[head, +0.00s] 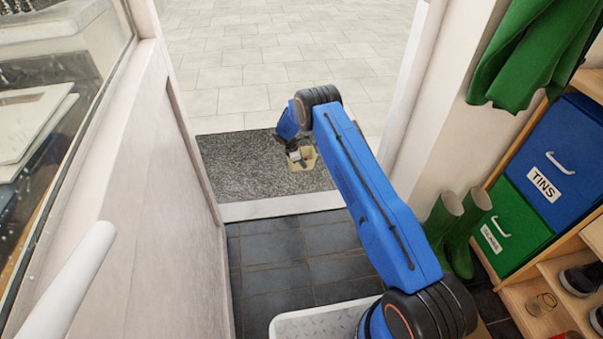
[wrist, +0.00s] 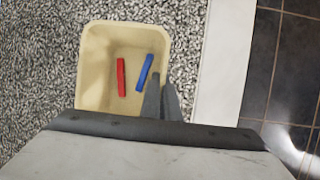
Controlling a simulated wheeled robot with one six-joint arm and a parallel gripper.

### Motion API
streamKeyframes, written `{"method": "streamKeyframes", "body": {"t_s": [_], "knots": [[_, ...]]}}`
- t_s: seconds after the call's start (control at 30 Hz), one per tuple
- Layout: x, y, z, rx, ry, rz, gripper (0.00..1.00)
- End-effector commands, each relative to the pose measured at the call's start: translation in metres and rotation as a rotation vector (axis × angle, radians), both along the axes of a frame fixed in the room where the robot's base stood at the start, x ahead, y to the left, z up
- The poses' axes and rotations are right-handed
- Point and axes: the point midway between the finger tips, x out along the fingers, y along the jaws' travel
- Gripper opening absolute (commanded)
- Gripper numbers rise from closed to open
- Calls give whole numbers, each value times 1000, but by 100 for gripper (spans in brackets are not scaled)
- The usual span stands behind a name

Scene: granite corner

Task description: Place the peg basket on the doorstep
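The peg basket is a small cream open tub (head: 311,156) on or just above the speckled grey doorstep (head: 240,167) beyond the open doorway. In the wrist view the basket (wrist: 97,60) appears upright, with a red peg (wrist: 121,77) and a blue peg (wrist: 145,72) inside. The doorstep's speckled surface (wrist: 40,70) surrounds it there. My gripper (wrist: 162,80) is at the basket's right wall, its two fingers close together, one on each side of the rim. In the head view my gripper (head: 297,157) partly hides the basket. Whether the basket's base touches the doorstep is hidden.
A pale sill (head: 280,206) separates the doorstep from the dark floor tiles (head: 280,245). Door and frame stand left. Green boots (head: 455,235), a shelf with a blue TINS box (head: 550,160) and green box (head: 512,225) stand right. Paving beyond is clear.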

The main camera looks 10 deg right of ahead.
Motion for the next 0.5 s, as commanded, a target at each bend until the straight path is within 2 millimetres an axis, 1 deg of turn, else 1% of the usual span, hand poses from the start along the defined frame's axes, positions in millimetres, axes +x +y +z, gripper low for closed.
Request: {"method": "streamKeyframes", "body": {"t_s": [0.03,0.1,0.2,0.37,0.5], "knots": [[-1,0,-10,0,1,1,0],[-1,0,-23,0,2,0,0],[0,0,-37,0,1,0,0],[-1,0,-48,-1,1,-1,0],[-1,0,-66,-1,1,-2,0]]}}
